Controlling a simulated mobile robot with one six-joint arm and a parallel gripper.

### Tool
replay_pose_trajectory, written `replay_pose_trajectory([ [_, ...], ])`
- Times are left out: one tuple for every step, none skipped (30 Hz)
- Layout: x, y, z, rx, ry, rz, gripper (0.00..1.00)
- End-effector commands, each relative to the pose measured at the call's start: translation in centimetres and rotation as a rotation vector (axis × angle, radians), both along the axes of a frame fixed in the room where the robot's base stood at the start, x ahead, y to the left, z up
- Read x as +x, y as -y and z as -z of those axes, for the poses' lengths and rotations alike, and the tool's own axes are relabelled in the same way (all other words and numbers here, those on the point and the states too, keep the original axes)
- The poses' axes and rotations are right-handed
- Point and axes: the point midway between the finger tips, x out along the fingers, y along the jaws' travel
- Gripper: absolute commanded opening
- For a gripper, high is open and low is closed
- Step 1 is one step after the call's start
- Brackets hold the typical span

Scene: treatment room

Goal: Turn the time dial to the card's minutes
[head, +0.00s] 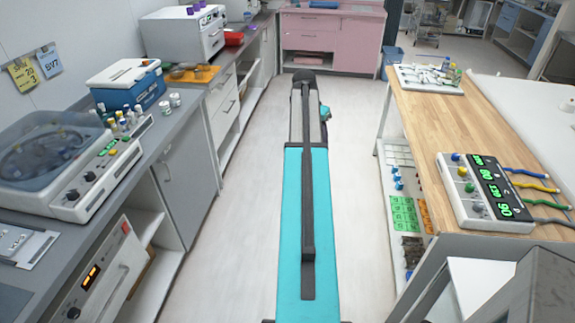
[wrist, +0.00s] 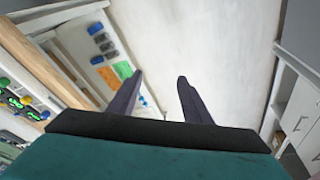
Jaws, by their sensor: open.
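A yellow card (head: 23,74) and a blue-grey card (head: 47,61) hang on the left wall. The yellow card seems to read 20 and 3 under a small line; the other seems to read SV7. A white machine with a clear domed lid (head: 50,150) stands on the left counter. Its front has a green display (head: 107,147) and two dark dials, one upper (head: 90,176) and one lower (head: 73,194). I cannot read which is the time dial. My gripper (wrist: 161,80) is open and empty in the wrist view, over the aisle floor, far from the machine.
A cabinet unit below the left counter has an orange display (head: 92,274) and a dial (head: 73,313). A blue box (head: 128,85) stands behind the lidded machine. A box with green digits (head: 485,190) sits on the right wooden table (head: 455,110). The aisle floor is clear.

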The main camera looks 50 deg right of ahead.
Motion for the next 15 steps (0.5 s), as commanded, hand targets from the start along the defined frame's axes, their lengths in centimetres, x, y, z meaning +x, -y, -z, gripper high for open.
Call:
replay_pose_trajectory([
  [-1.4,1.9,-2.4,-0.021,0.011,0.044,0.45],
  [-2.2,2.8,-3.5,-0.031,0.017,0.068,0.45],
  [-3.3,3.8,-5.1,-0.047,0.025,0.099,0.45],
  [-4.2,4.6,-6.1,-0.057,0.030,0.123,0.45],
  [-5.0,5.3,-7.3,-0.068,0.034,0.144,0.45],
  [-6.1,6.1,-8.6,-0.080,0.041,0.173,0.45],
  [-6.8,6.6,-9.5,-0.088,0.044,0.192,0.45],
  [-7.5,7.1,-10.4,-0.097,0.048,0.210,0.45],
  [-8.4,7.7,-11.4,-0.106,0.052,0.231,0.45],
  [-8.9,8.0,-12.1,-0.112,0.056,0.244,0.45],
  [-9.4,8.4,-12.7,-0.118,0.058,0.258,0.45],
  [-10.0,8.7,-13.3,-0.124,0.061,0.271,0.45],
  [-10.3,8.8,-13.7,-0.127,0.063,0.278,0.45],
  [-10.6,9.0,-14.0,-0.131,0.064,0.285,0.45],
  [-10.8,9.1,-14.3,-0.133,0.066,0.291,0.45],
])
